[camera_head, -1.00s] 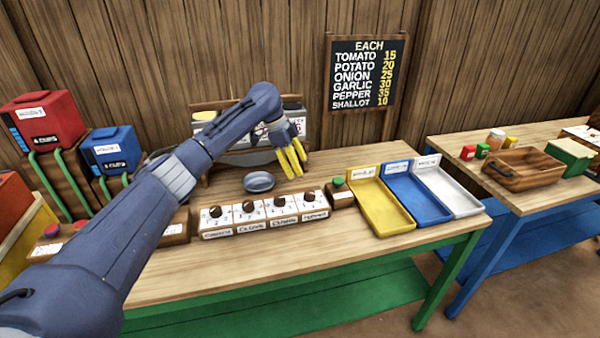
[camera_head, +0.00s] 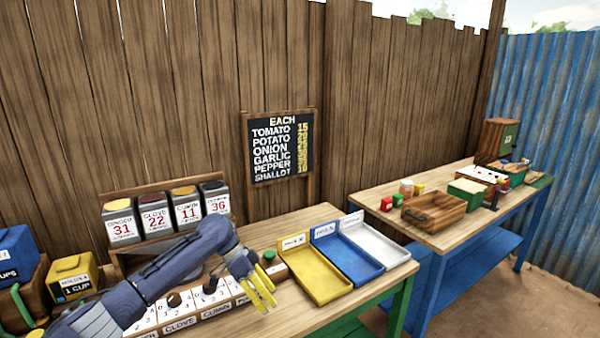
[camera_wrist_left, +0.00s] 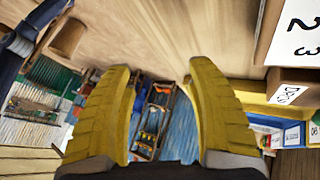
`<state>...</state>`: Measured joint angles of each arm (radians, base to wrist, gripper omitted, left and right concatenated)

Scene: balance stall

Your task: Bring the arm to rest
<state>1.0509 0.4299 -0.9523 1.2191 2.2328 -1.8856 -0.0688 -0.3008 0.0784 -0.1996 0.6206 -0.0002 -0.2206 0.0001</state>
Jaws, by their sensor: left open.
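My left arm comes in from the lower left in the head view. My left gripper (camera_head: 262,289) has yellow fingers and hangs over the table, left of the yellow tray (camera_head: 301,284). In the left wrist view its two fingers (camera_wrist_left: 160,105) stand apart with nothing between them. A row of white dial boxes (camera_head: 180,312) with dark knobs lies under and beside the arm, partly hidden by it. A box with a green button (camera_head: 270,256) sits just behind the gripper. My right gripper is not in view.
A blue tray (camera_head: 350,260) and a white tray (camera_head: 378,243) lie right of the yellow one. Several numbered canisters (camera_head: 186,213) stand behind the arm. A price board (camera_head: 280,148) stands at the back. A second table holds a wooden tray (camera_head: 433,212) and a green-topped box (camera_head: 466,189).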

